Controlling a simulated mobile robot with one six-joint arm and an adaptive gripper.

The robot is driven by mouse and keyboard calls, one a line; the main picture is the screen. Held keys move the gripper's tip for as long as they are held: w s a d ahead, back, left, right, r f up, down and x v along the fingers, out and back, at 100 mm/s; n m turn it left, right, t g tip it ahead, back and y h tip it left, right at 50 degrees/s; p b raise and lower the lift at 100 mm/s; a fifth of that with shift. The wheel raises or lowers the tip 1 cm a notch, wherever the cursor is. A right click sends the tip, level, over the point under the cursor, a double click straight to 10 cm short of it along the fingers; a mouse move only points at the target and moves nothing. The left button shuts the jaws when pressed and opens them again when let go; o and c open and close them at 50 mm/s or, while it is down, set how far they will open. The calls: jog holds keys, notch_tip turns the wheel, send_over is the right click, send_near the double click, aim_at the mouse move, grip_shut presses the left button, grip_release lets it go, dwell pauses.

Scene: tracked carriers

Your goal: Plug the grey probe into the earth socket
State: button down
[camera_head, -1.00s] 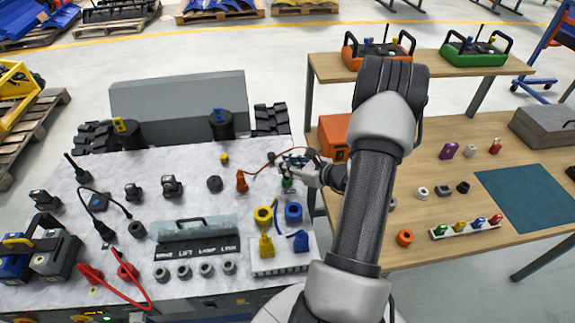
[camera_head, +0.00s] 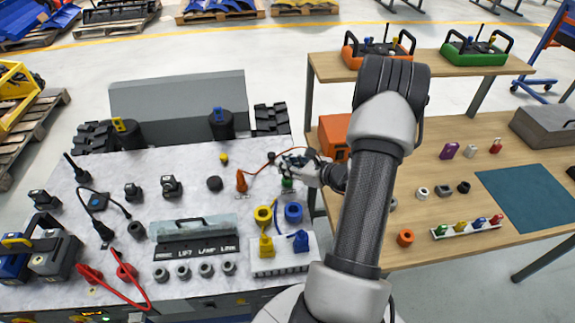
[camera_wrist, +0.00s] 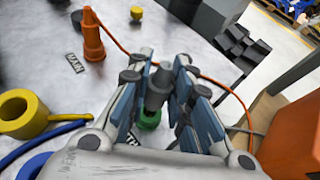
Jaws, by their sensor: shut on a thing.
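The grey probe (camera_wrist: 158,88) is between the two fingers of my gripper (camera_wrist: 160,92), which is shut on it. A green socket (camera_wrist: 150,118) shows directly below the probe in the wrist view, partly covered by the fingers. I cannot tell whether the probe's tip is inside it. A label beside the socket is mostly hidden, with only its last letters showing. In the head view my gripper (camera_head: 293,162) is over the right part of the grey bench top, just above the green socket (camera_head: 287,183). The probe is not clear there.
An orange plug (camera_wrist: 92,35) stands upright left of my gripper, with a thin orange cable running behind the fingers. A yellow ring (camera_wrist: 22,112) and blue cord lie at left. An orange box (camera_wrist: 292,135) is at right.

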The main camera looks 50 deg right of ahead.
jog(key=shift+f+b, duration=0.85)
jog(key=shift+b, duration=0.05)
dwell(0.4)
jog(key=shift+f, duration=0.65)
jog(key=shift+r+p, duration=0.65)
jog(key=shift+r, duration=0.4)
dwell(0.7)
jog(key=shift+f+b, duration=0.7)
jog(key=shift+f, duration=0.35)
dwell(0.9)
jog(key=c, duration=1.4)
grip_release()
jog(key=shift+o, duration=0.2)
jog(key=shift+s, duration=0.1)
jog(key=v, duration=1.1)
jog(key=shift+s+r, duration=0.15)
jog(key=shift+s, duration=0.25)
